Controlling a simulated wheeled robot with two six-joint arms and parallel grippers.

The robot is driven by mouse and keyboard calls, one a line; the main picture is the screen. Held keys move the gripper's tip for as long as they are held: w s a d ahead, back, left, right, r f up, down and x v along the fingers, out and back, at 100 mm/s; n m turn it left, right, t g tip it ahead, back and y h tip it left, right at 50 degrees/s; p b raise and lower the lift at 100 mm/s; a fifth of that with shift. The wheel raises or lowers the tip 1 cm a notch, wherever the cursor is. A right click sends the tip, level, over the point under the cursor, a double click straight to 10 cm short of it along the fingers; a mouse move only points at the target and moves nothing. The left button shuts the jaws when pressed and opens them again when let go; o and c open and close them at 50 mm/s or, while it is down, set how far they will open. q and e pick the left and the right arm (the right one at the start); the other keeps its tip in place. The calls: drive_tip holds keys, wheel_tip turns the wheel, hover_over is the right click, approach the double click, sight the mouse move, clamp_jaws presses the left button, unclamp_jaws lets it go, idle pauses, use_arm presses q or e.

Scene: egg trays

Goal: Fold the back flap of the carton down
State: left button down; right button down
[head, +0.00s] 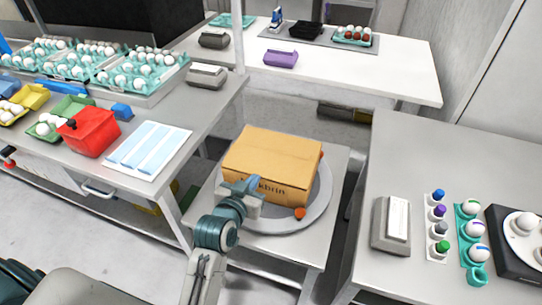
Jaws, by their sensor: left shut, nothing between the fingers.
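The brown carton (272,153) stands on a round grey turntable (262,221) on a small table. Its top looks flat and closed from here, and I cannot make out a separate raised back flap. Dark lettering shows on its front side, partly hidden by my arm. My left gripper (254,184) is shut and empty at the carton's front side, left of its middle. I cannot tell whether it touches the cardboard. My right gripper is out of view.
The left table holds egg trays (148,88), a red bin (88,131) and a blue-white panel (148,150). The right table holds a grey device (391,224) and egg cups. A post (238,40) rises behind.

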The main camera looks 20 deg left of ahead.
use_arm(q)
wheel_tip(320, 180, up, 2)
drive_tip(key=w+t, duration=0.1)
drive_tip(key=w, duration=0.1)
drive_tip(key=p, duration=0.3)
hover_over(271, 161)
drive_tip(key=shift+s+f, duration=0.2)
drive_tip(key=shift+f, duration=0.05)
wheel_tip(271, 161, down, 3)
drive_tip(key=shift+w+r, duration=0.1)
drive_tip(key=shift+r, duration=0.1)
drive_tip(key=shift+f, duration=0.85)
